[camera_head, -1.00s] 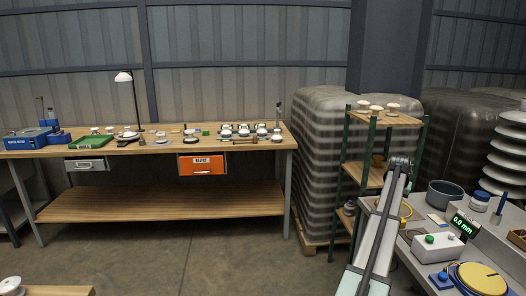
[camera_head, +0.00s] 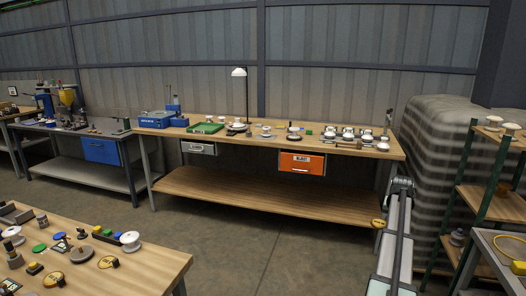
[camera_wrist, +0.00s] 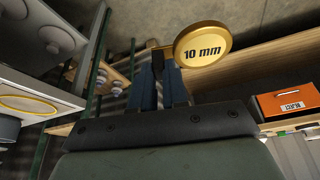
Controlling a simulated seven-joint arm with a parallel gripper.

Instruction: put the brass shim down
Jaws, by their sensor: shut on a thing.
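The brass shim (camera_wrist: 203,46) is a round gold disc marked "10 mm" with a narrow tab. In the wrist view my gripper (camera_wrist: 163,62) is shut on the tab, and the disc sticks out to the right of the fingers. In the head view the shim (camera_head: 378,223) shows small beside my arm, in front of the long bench's right end. The gripper fingers are mostly hidden there. The shim is held in the air, apart from any surface that I can make out.
The long wooden bench (camera_head: 235,141) carries insulators, a green tray (camera_head: 205,128) and a lamp (camera_head: 239,73). An orange reject drawer (camera_head: 302,162) hangs below. A green-posted shelf (camera_head: 490,203) stands right. A nearer wooden table (camera_head: 150,262) at lower left holds shims and spools. Open floor lies between.

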